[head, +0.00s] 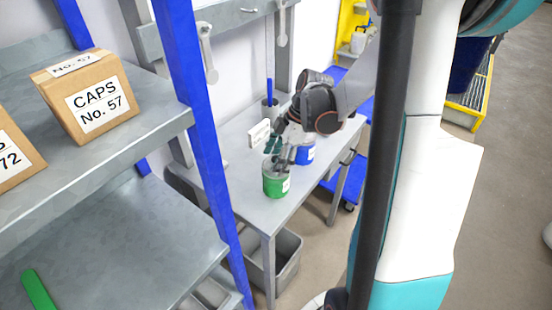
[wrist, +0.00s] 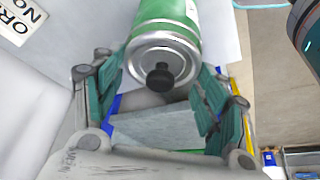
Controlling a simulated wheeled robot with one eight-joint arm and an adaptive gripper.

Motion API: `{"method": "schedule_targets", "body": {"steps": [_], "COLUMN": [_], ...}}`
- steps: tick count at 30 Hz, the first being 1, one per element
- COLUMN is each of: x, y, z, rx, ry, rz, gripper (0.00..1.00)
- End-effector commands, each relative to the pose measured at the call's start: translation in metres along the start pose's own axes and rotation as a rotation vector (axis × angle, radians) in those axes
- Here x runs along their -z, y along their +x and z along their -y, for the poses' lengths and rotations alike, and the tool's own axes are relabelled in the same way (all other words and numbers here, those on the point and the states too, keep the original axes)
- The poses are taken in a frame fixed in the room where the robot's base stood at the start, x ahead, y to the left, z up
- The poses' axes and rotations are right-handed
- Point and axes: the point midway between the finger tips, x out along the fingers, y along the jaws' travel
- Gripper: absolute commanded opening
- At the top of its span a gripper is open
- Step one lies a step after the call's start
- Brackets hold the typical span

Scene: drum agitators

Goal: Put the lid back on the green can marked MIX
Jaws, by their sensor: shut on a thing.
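The green can (head: 276,184) stands upright on the grey workbench with a pale label on its side. In the wrist view the green can (wrist: 168,14) shows behind a round grey metal lid (wrist: 145,62) with a black knob. My gripper (head: 278,150) is over the can's top, and in the wrist view my gripper (wrist: 162,88) has a green finger on each side of the lid, closed on its edge. The lid looks in line with the can's top; I cannot tell whether it is seated or slightly above. The MIX marking is not readable.
A blue can (head: 305,154) stands close behind and right of the green can. A white sign (head: 259,133) and a grey cup (head: 270,107) are at the workbench's (head: 235,182) back. A shelf with cardboard boxes (head: 96,100) is at left; a grey bin (head: 283,262) is below.

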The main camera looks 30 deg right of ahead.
Motion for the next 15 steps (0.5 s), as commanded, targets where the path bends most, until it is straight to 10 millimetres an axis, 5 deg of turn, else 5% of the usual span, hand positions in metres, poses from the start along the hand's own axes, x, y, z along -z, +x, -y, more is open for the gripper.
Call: {"method": "schedule_targets", "body": {"steps": [2,3,6,15], "x": [0.0000,0.0000,0.0000,0.0000], "y": [0.0000,0.0000,0.0000,0.0000], "z": [0.0000,0.0000,0.0000,-0.0001], "rx": [0.000,0.000,0.000,0.000], "ry": [0.000,0.000,0.000,0.000], "rz": [0.000,0.000,0.000,0.000], "gripper": [0.51,0.71,0.90,0.90]}}
